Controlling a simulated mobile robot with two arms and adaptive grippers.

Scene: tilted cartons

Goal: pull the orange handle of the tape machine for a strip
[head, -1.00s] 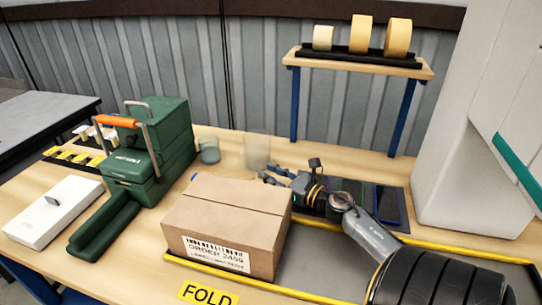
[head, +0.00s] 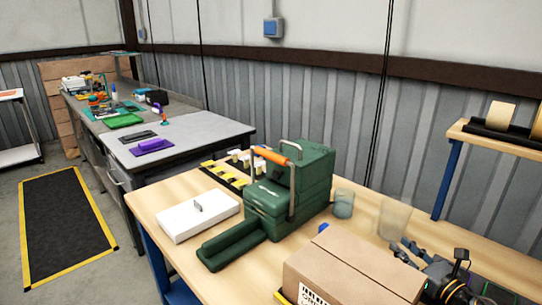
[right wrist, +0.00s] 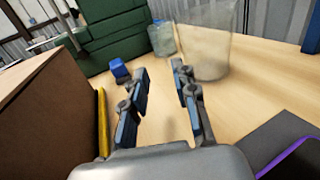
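The green tape machine (head: 312,180) stands on the wooden table in the head view, with a long green tray part reaching toward the front left. Its orange handle (head: 271,157) sits on a grey lever and is raised above the front part. The machine's green body (right wrist: 112,45) also shows in the right wrist view, but the orange handle is not visible there. My right gripper (head: 403,248) is behind the carton, well to the right of the machine. In the right wrist view its fingers (right wrist: 158,72) are apart with nothing between them. My left gripper is out of view.
A closed carton (head: 350,268) stands between the viewpoint and my right gripper. A clear cup (head: 393,218) and a greenish cup (head: 343,203) stand behind, right of the machine. A white box (head: 198,215) lies left of it. A small blue object (right wrist: 119,69) lies near my right fingers.

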